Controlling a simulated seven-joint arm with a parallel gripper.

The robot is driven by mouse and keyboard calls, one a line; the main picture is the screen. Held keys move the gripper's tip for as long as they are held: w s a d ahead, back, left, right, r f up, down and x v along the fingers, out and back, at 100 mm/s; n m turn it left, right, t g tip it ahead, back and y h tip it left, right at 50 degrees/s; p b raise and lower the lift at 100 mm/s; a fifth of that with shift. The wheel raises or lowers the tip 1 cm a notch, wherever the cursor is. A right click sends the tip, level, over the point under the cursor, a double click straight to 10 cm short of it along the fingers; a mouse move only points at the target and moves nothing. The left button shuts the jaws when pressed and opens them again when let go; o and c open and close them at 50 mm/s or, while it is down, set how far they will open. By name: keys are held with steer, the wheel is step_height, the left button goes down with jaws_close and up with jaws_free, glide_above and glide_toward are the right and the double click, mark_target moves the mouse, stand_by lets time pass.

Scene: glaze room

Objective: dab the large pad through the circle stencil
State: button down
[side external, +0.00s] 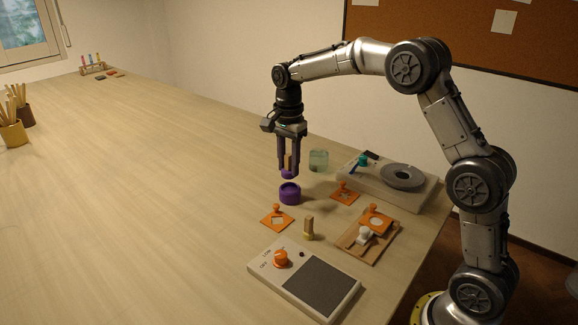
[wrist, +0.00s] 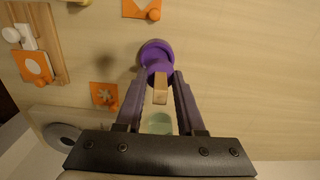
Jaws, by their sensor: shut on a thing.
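My gripper (side external: 288,165) is shut on the wooden handle (wrist: 160,90) of a pad with a purple face (wrist: 158,68). The pad hangs upright just above a round purple pot (side external: 290,194), with a small gap between them in the side view; the pot also shows behind the pad in the wrist view (wrist: 154,47). The orange circle stencil (side external: 385,215) lies at the right on a wooden board (side external: 357,247), next to a white knobbed piece (side external: 364,235). It shows at the left in the wrist view (wrist: 20,67). Another pad (side external: 308,226), with a yellowish base, stands on the table.
Two other orange stencils lie near the pot: a diamond one (side external: 268,222) and a star-like one (side external: 338,199). A glass jar (side external: 318,160) and a device with a grey disc (side external: 402,177) stand behind. A knobbed hot-plate-like box (side external: 320,285) is in front.

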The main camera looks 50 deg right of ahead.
steer(key=shift+n, duration=0.5)
steer(key=s, duration=0.2)
steer(key=s+f, duration=0.1)
steer(key=s, duration=0.2)
steer(key=s+d, duration=0.1)
steer(key=s, duration=0.1)
steer(key=shift+s+f, duration=0.15)
steer(key=shift+f, duration=0.1)
steer(key=shift+m, duration=0.5)
steer(key=s, duration=0.5)
steer(key=s+d+r, duration=0.1)
steer(key=s, duration=0.4)
steer(key=s+d+r, duration=0.1)
steer(key=s, duration=0.5)
steer(key=shift+d, duration=0.3)
glide_above(376, 222)
steer(key=shift+f, duration=2)
steer(key=shift+f, duration=0.6)
steer(key=shift+r, duration=2.55)
